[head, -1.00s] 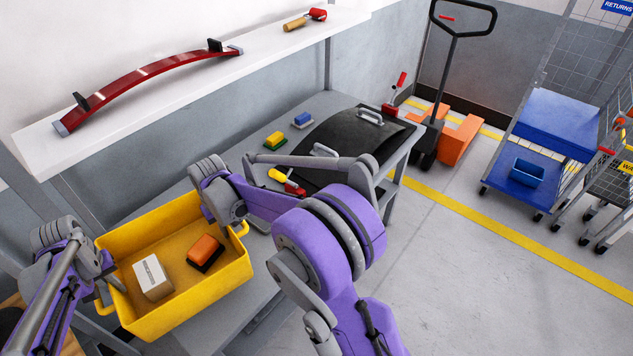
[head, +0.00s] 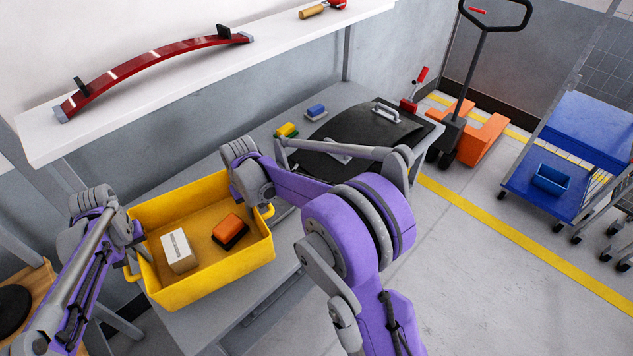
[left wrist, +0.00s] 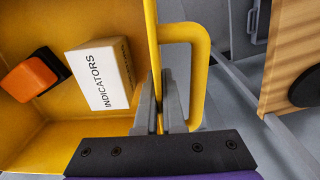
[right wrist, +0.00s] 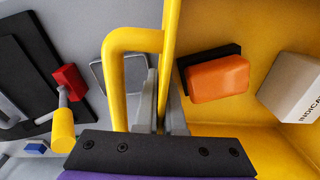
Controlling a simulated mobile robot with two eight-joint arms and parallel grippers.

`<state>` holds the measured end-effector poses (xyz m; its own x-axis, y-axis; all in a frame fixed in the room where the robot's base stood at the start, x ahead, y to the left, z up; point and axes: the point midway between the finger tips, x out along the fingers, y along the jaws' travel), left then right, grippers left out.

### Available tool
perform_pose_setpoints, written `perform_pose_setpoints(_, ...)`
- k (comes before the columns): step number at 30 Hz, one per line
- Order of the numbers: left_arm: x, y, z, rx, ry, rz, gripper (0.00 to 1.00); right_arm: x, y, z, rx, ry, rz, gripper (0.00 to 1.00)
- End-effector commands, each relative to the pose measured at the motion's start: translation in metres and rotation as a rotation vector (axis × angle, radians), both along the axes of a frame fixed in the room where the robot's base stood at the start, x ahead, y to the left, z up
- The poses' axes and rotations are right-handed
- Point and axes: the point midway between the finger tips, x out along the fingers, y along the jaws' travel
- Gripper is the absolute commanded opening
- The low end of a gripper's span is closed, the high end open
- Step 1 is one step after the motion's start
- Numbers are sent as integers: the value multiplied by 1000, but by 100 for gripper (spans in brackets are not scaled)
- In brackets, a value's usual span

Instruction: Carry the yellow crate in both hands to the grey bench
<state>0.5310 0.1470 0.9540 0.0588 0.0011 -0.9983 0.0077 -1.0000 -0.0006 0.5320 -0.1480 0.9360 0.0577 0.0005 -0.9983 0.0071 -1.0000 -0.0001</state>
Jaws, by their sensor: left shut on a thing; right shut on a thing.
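The yellow crate (head: 225,277) looks level and holds a white-and-brown box marked INDICATORS (head: 178,252) and an orange block with a dark base (head: 230,230). In the head view it is over the left end of the grey bench (head: 197,325); I cannot tell whether it touches the top. My left gripper (left wrist: 160,108) is shut on the crate's left wall, inside the loop of the handle (left wrist: 200,75). My right gripper (right wrist: 160,105) is shut on the opposite wall, inside that side's handle (right wrist: 117,85). The right arm hides part of the crate's far right corner in the head view.
A white shelf (head: 200,82) with a red curved part hangs above. A wooden surface (head: 25,290) is at left.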

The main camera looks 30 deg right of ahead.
Motion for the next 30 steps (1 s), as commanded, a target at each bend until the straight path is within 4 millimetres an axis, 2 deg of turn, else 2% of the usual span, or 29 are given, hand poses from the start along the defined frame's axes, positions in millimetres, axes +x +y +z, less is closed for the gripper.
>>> perform_pose_setpoints(14, -3, 0, -5, 1, 5, 0, 0, -3, 0, -5, 0, 5, 0, 0)
perform_pose_setpoints(30, -25, 0, -56, 1, 43, 0, 0, -26, 0, -56, 0, 44, 0, 0)
